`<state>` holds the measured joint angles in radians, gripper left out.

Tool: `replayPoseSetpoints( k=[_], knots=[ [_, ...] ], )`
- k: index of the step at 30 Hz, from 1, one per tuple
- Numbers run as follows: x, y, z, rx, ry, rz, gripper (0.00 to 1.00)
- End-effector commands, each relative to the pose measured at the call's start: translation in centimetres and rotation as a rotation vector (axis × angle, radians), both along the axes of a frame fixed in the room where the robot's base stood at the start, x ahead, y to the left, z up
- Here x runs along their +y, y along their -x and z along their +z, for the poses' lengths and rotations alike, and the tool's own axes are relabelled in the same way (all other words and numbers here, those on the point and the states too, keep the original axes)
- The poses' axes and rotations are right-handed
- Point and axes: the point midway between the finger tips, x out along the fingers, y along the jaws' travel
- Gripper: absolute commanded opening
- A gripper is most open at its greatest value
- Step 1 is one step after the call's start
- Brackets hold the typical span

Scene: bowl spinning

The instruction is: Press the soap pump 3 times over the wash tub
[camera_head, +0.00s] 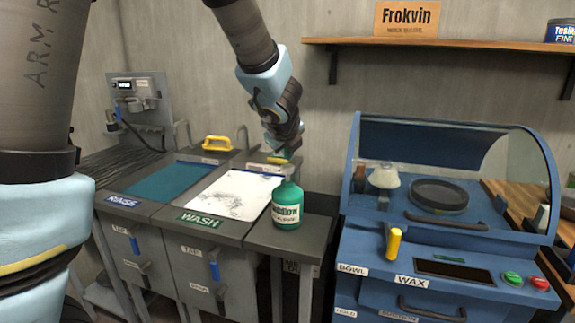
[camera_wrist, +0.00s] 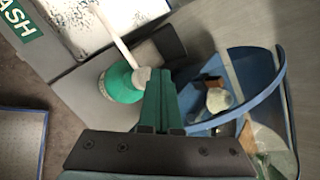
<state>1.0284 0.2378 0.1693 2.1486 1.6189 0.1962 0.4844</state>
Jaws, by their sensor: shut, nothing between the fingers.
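The soap pump is a green bottle (camera_head: 286,208) with a white label, standing upright on the grey ledge right of the wash tub. The wrist view shows the bottle (camera_wrist: 121,84) with its white pump head and long spout, which reaches toward the tub. The wash tub (camera_head: 232,192) is filled with white foam and has a green WASH sign; its foamy corner also shows in the wrist view (camera_wrist: 88,22). My gripper (camera_head: 286,155) is above the bottle. Its green fingers (camera_wrist: 158,75) are shut and empty, close beside the pump head; I cannot tell whether they touch it.
A blue hooded wax machine (camera_head: 445,215) stands to the right, beyond a narrow gap. A wooden shelf (camera_head: 440,42) is on the wall above.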

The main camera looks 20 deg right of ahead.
Motion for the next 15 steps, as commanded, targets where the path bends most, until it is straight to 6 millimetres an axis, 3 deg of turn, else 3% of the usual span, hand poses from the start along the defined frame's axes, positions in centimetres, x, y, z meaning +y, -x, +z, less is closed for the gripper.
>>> replayPoseSetpoints(
  k=[5,15],
  knots=[
    [0.0,0.0,0.6,-0.001,0.001,0.001,0.00],
    [0.0,0.0,3.9,-0.001,0.001,0.001,0.00]
  ],
)
